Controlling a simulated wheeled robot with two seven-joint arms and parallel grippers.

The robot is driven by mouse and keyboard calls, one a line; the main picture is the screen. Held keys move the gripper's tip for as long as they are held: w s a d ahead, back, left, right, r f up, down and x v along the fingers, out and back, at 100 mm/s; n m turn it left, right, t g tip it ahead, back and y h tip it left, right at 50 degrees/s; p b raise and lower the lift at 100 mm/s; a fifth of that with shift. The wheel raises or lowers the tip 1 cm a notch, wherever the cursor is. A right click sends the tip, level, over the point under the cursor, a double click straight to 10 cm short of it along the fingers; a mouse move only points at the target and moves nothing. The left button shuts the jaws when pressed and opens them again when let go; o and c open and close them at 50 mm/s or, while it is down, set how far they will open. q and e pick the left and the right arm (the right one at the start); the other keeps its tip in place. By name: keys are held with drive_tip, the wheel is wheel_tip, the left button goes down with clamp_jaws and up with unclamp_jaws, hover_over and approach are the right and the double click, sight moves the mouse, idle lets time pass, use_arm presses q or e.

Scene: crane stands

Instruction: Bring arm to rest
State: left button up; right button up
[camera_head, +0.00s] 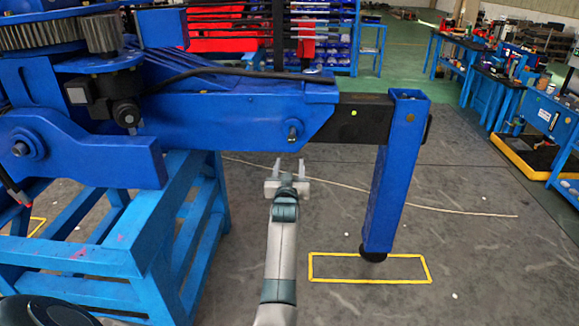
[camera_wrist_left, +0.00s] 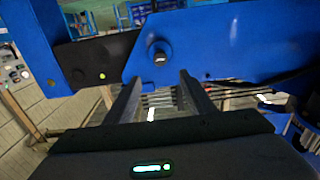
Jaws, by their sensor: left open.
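My left arm reaches forward from the bottom middle of the head view. Its gripper (camera_head: 289,168) is open and empty, with the two fingers apart, below the blue crane beam (camera_head: 225,112). In the left wrist view the open fingers (camera_wrist_left: 158,85) point toward the beam (camera_wrist_left: 215,45), with a bolt head (camera_wrist_left: 159,55) showing between and above them. I cannot tell how far the fingers are from the beam. My right gripper is not in view.
A blue outrigger leg (camera_head: 393,180) stands right of my arm, its foot at a yellow floor rectangle (camera_head: 370,281). A blue stand frame (camera_head: 160,240) is close on the left. A thin cable (camera_head: 440,208) lies across the floor. Workbenches (camera_head: 500,85) line the right back.

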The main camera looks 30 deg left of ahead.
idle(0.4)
